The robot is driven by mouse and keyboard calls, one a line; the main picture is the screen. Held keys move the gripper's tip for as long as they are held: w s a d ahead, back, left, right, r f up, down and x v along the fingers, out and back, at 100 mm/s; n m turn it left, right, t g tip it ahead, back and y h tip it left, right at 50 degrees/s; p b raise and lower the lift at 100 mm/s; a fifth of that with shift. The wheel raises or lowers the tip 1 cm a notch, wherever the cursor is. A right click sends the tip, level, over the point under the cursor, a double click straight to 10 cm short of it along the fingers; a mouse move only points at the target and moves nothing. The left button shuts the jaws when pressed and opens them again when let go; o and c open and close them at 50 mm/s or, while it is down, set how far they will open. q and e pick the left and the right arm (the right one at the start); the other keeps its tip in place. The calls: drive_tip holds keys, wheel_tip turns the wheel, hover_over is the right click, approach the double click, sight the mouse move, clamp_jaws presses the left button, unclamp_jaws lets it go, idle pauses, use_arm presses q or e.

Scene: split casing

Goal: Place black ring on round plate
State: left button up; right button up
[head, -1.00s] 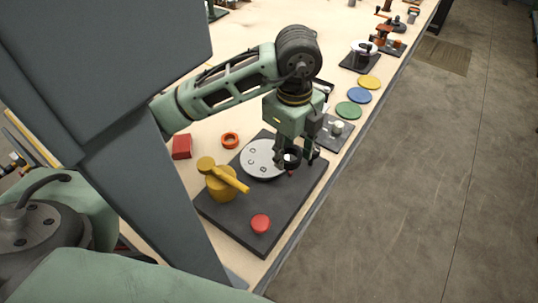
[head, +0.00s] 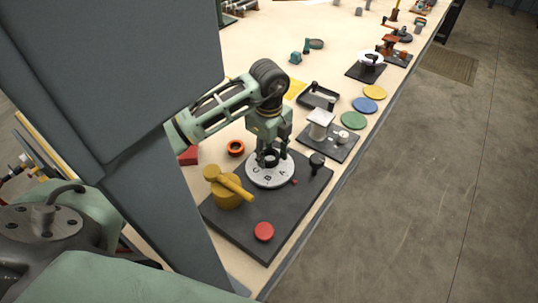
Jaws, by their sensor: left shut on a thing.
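The round plate (head: 263,181) is light grey with dark letters and sits on a dark square base (head: 240,232). My left gripper (head: 271,162) points down over the upper part of the plate. It is shut on the black ring (head: 271,160), which shows between the fingers. The fingers partly hide the ring, and I cannot tell whether it touches the plate. My right gripper is not in view.
On the base are a yellow cylinder with a handle (head: 229,192), a red button (head: 263,231) and a black knob (head: 317,160). An orange ring (head: 236,148) lies left of the gripper. Green (head: 353,120), blue (head: 364,105) and yellow (head: 374,92) discs lie along the table's right edge.

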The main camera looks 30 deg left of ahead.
use_arm(q)
drive_tip(key=shift+f, duration=1)
drive_tip(key=shift+f, duration=0.1)
drive_tip(key=o, duration=1.3)
drive_tip(key=shift+o, duration=0.2)
